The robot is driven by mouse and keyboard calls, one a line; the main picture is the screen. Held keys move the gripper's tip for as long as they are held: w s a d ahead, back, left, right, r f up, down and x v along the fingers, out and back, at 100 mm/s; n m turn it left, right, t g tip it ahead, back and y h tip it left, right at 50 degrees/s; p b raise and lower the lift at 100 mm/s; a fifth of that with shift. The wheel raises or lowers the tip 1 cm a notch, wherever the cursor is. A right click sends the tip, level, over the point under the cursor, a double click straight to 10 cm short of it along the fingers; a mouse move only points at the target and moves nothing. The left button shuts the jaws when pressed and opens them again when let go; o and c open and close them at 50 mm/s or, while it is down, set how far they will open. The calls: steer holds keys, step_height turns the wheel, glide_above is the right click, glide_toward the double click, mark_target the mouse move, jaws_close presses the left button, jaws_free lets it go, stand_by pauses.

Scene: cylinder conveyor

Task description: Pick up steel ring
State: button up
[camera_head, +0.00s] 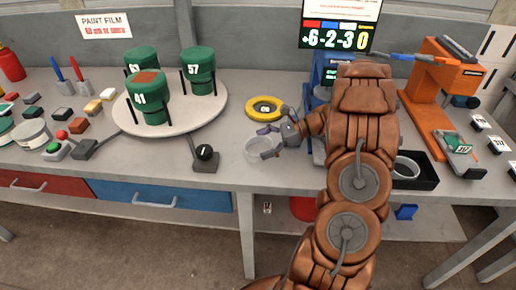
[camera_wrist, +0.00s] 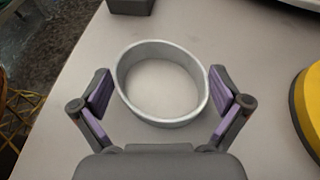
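The steel ring (camera_wrist: 161,119) is a thin, silvery open band lying on the grey table. In the wrist view it sits between the two purple-padded fingers of my gripper (camera_wrist: 160,97). The fingers are spread on its left and right sides, very close to its wall; I cannot tell whether they touch it. In the head view the ring (camera_head: 256,152) lies near the table's front edge, with my gripper (camera_head: 268,143) over its right side. My gripper is open.
A yellow ring-shaped gauge (camera_head: 265,107) lies behind the steel ring. A black-knobbed lever (camera_head: 206,153) stands to the left, by a round turntable (camera_head: 205,113) bearing green cylinders. A blue device (camera_head: 321,90) stands behind my arm. The table's front edge is close.

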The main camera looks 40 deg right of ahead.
steer(key=c, duration=0.8)
